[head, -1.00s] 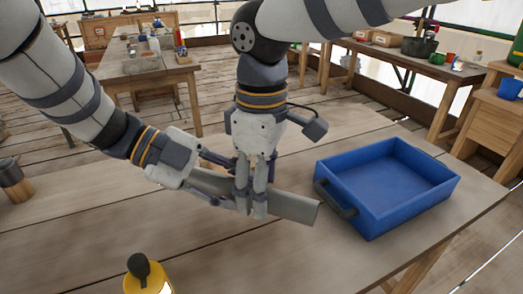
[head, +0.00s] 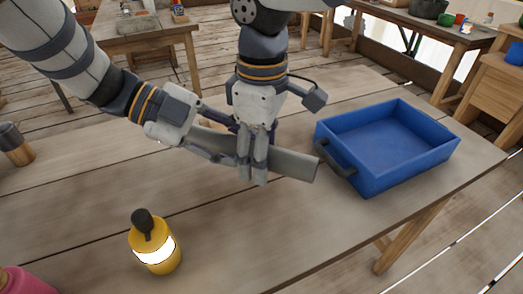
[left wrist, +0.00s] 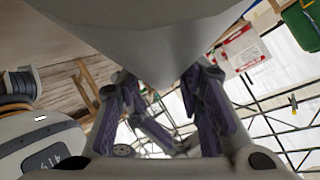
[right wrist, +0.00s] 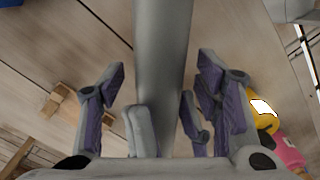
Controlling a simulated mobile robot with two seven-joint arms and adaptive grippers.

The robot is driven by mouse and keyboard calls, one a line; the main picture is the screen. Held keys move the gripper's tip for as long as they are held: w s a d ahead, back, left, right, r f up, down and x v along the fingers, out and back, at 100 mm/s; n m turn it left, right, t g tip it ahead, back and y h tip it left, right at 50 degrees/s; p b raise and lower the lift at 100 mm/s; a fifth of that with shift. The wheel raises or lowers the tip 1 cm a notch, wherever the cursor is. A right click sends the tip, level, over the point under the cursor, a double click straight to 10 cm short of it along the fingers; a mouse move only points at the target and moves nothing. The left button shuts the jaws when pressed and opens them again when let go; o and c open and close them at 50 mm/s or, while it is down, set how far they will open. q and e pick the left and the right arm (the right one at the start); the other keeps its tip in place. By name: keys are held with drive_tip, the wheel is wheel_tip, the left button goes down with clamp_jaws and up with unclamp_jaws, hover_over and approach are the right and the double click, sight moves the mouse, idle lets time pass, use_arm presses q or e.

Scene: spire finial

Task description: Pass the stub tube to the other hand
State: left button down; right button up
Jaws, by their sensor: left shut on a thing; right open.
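The stub tube (head: 294,164) is a grey pipe held level above the workbench, its free end pointing right towards the blue tray. My left gripper (head: 222,147) comes in from the left and is shut on the tube's left part. The tube fills the upper middle of the left wrist view (left wrist: 150,35). My right gripper (head: 253,172) points down at the tube's middle, with its fingers open on both sides of it. In the right wrist view the tube (right wrist: 160,60) runs between the spread fingers, apart from the outer pads.
A blue tray (head: 390,183) with a dark handle stands right of the tube's end. A yellow bottle (head: 154,246) stands at the front, a pink object (head: 22,281) at the lower left corner and a dark-topped jar (head: 14,146) at the left edge.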

use_arm(q)
drive_tip(key=m+g, duration=0.3)
drive_tip(key=shift+w+y, duration=0.1)
drive_tip(key=shift+y, duration=0.3)
drive_tip(key=m+g+y, duration=0.1)
drive_tip(key=m+g, duration=0.2)
drive_tip(key=shift+m+y, duration=0.4)
use_arm(e)
wheel_tip(320, 180, up, 12)
use_arm(q)
drive_tip(key=shift+g, duration=0.3)
use_arm(e)
drive_tip(key=s+a+n+t+h, duration=0.1)
drive_tip(key=s+n, duration=0.1)
drive_tip(key=n, duration=1.2)
drive_tip(key=s+a+n+h, duration=0.1)
drive_tip(key=s+n, duration=0.2)
drive_tip(key=n, duration=1.2)
wheel_tip(320, 180, down, 12)
drive_tip(key=w+d, duration=0.1)
drive_tip(key=shift+w+d+r, duration=0.25)
drive_tip(key=shift+w+d, duration=0.05)
drive_tip(key=shift+d, duration=0.05)
